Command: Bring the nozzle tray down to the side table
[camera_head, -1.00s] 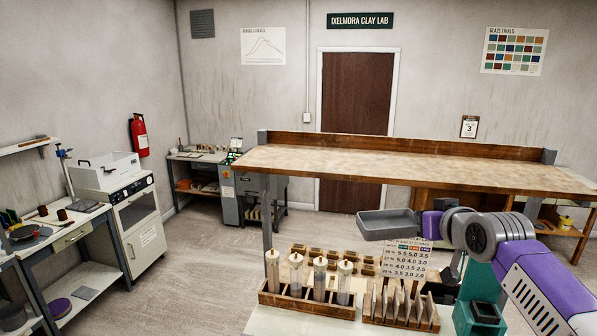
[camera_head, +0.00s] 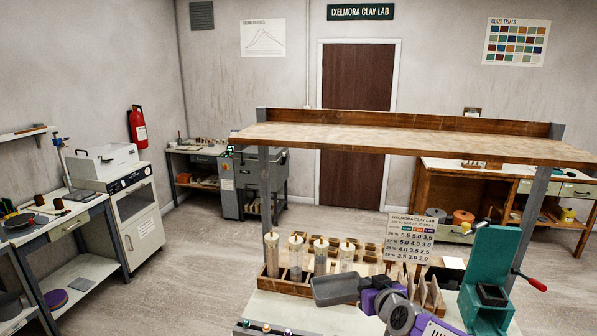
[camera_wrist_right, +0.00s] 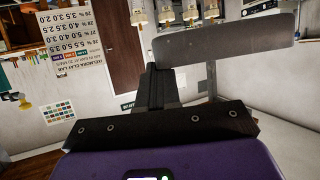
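A shallow grey tray (camera_head: 338,291), which I take for the nozzle tray, is held at its right end by my right gripper (camera_head: 368,296). In the right wrist view the tray's grey side (camera_wrist_right: 225,40) stands beyond the dark fingers (camera_wrist_right: 163,88), which look closed on its edge. My left gripper is not in view.
A wooden rack with several syringes (camera_head: 320,256) stands behind the tray. A slotted wooden holder, a printed card (camera_head: 411,237) and a teal press with a red-handled lever (camera_head: 488,280) are to the right. A raised wooden shelf (camera_head: 400,140) spans above. Small coloured pieces (camera_head: 266,328) lie at the front.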

